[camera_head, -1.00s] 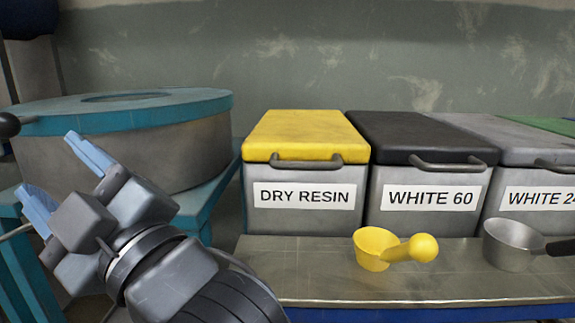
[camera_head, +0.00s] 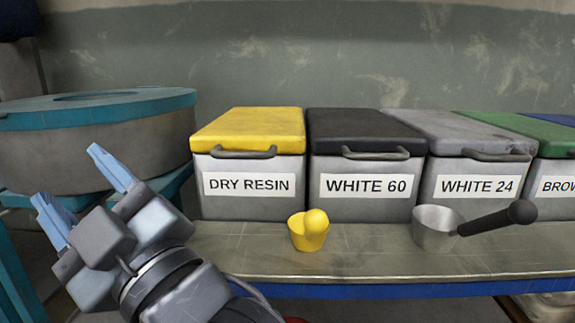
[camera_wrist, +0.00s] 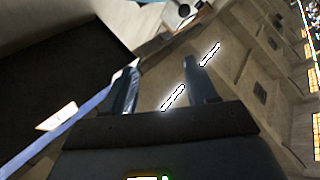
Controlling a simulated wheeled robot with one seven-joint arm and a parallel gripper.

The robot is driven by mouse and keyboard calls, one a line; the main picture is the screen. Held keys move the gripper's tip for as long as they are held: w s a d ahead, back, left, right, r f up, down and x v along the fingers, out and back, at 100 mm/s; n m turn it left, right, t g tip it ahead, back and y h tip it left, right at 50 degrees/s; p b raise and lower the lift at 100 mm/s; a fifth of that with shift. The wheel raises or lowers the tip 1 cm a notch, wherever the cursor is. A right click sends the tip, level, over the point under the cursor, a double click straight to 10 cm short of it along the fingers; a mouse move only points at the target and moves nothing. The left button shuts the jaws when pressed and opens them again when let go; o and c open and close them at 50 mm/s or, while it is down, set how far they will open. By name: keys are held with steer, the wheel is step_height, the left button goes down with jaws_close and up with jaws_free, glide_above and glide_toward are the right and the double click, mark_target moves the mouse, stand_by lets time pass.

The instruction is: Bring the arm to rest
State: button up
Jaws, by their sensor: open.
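My gripper (camera_head: 80,188) is at the lower left of the head view, raised in front of the round drum. Its two pale blue fingers are apart, with nothing between them. In the wrist view my gripper (camera_wrist: 160,80) also shows two spread fingers with an empty gap. It touches no bin or scoop that I can see.
A teal-topped round drum (camera_head: 95,145) stands at the left. Lidded bins labelled DRY RESIN (camera_head: 248,185), WHITE 60 (camera_head: 365,186) and WHITE 24 (camera_head: 476,186) line the bench (camera_head: 350,262). A yellow scoop (camera_head: 308,232) and a metal scoop (camera_head: 435,230) sit before them.

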steer(key=s+d+f+m+t+h, duration=0.4)
steer(key=d+f+m+h, duration=0.3)
steer(key=d+f+m, duration=0.3)
steer(key=s+d+f+m+t+h, duration=0.3)
steer(key=d+f+m+h, duration=0.4)
steer(key=d+f, duration=0.5)
steer(key=s+d+f+m+g+h, duration=0.1)
steer(key=s+d+f+g+h, duration=0.15)
steer(key=s+d, duration=0.7)
steer(key=s+d+f+m+g+h, duration=0.1)
steer(key=s+d+f+h, duration=0.25)
steer(key=s+d, duration=0.6)
steer(key=s+r+p, duration=0.2)
steer(key=r+p, duration=1.3)
steer(key=s+r+p, duration=0.2)
steer(key=r+p, duration=1.3)
steer(key=shift+s+g, duration=0.2)
steer(key=shift+g, duration=0.15)
